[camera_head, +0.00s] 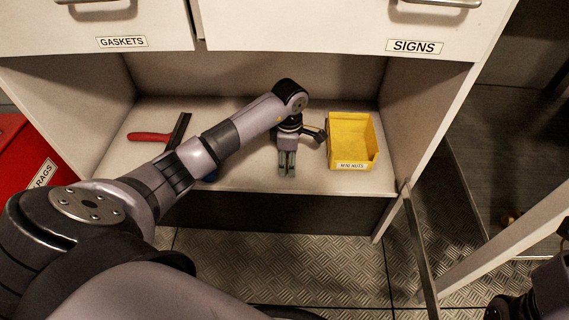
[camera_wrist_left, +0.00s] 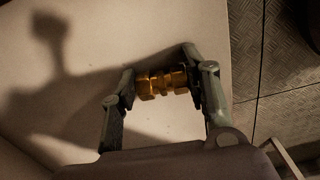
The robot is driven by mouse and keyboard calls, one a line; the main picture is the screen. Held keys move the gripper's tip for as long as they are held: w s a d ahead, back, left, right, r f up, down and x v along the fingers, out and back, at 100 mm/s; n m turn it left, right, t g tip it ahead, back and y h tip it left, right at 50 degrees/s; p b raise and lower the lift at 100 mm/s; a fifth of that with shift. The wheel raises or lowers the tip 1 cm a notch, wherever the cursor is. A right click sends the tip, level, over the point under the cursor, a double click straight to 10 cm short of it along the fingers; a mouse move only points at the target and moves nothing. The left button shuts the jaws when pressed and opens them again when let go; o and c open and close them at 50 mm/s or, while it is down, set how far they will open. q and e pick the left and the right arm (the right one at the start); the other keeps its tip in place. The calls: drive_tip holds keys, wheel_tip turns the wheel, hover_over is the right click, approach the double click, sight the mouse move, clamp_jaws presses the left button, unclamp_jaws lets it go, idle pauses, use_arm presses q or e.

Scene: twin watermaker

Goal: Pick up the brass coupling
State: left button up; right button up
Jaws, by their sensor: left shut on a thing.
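The brass coupling (camera_wrist_left: 162,82) is a short ribbed golden fitting. It lies crosswise between the fingertips of my left gripper (camera_wrist_left: 164,84) in the left wrist view, with a finger pressed against each end. In the head view my left gripper (camera_head: 287,172) points down over the front part of the open shelf, left of the yellow bin. Its fingers hide the coupling there. I cannot tell whether the coupling touches the shelf.
The yellow bin (camera_head: 353,163) labelled M10 nuts stands close to the right. A red-handled tool (camera_head: 150,137) lies at the left, behind my arm. The shelf (camera_head: 245,181) has side walls and drawers above. A red box (camera_head: 28,150) is at the far left.

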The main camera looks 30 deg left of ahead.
use_arm(q)
drive_tip(key=c, duration=0.4)
drive_tip(key=shift+o, duration=0.2)
